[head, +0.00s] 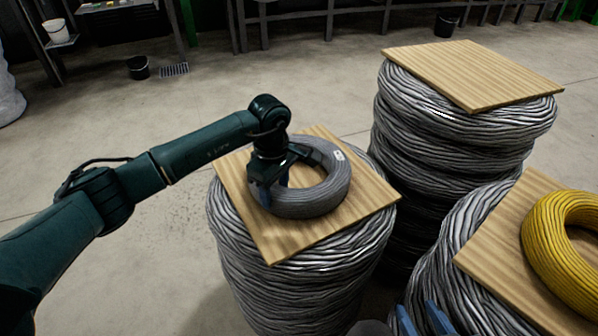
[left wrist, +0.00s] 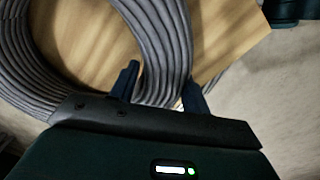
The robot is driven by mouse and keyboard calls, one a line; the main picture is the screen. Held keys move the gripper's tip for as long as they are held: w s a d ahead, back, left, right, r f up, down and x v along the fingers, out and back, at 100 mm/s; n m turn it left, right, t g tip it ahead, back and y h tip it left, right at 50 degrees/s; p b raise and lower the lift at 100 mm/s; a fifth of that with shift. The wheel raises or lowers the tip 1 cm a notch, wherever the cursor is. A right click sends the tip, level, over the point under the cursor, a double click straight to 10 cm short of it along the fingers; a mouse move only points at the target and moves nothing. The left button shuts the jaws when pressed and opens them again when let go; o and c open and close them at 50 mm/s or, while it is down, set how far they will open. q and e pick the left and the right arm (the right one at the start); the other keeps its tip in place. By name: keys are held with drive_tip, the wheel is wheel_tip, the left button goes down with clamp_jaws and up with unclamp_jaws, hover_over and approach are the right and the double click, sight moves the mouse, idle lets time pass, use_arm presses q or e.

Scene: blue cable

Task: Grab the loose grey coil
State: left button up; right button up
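The loose grey coil (head: 325,194) lies flat on a square wooden board (head: 275,245) on top of a stack of grey cable. It also shows in the left wrist view (left wrist: 160,35). My left gripper (head: 272,187) is lowered over the coil's left side. In the left wrist view its two dark blue fingers (left wrist: 162,95) straddle the coil's ring, one in the hole and one outside. Slim gaps seem to show beside the ring, so it looks open around it. My right gripper (head: 421,319) shows only its blue fingertips at the bottom edge, apart and empty.
A yellow coil (head: 545,250) lies on another wooden board (head: 490,262) at the right. A taller cable stack (head: 400,130) with a bare board (head: 470,72) stands behind. Black buckets (head: 138,68) stand on the floor at the back. The floor at the left is clear.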

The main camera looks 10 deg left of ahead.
use_arm(q)
clamp_jaws()
idle(0.5)
drive_tip(key=shift+w+r, duration=0.15)
drive_tip(key=shift+r, duration=0.05)
